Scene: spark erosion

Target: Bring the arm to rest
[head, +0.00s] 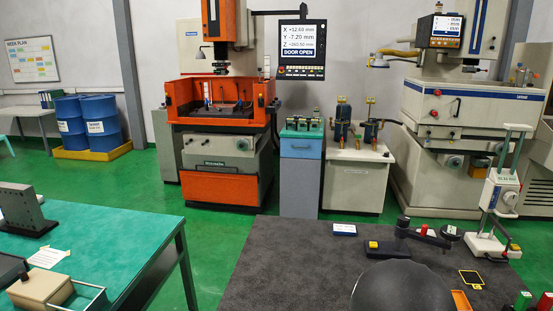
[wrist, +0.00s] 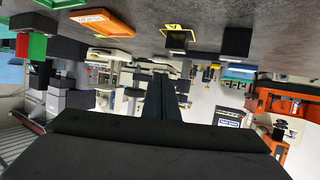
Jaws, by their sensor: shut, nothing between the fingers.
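My gripper (wrist: 166,82) shows in the wrist view, its two dark fingers together in the middle with nothing between them. The wrist view is upside down, with the grey tabletop along its top. The fingers point out over the room toward the machines and touch nothing that I can see. In the head view a large dark rounded part of my arm stands at the bottom right, in front of the dark grey table (head: 290,265). The fingers cannot be made out in the head view.
The grey table holds a black stand with a red knob (head: 424,229), a height gauge (head: 497,195), a yellow-framed pad (head: 471,278), an orange tray (head: 460,300) and a green block (head: 522,300). Its left part is bare. A green-topped bench (head: 130,222) stands left, an orange machine (head: 218,190) behind.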

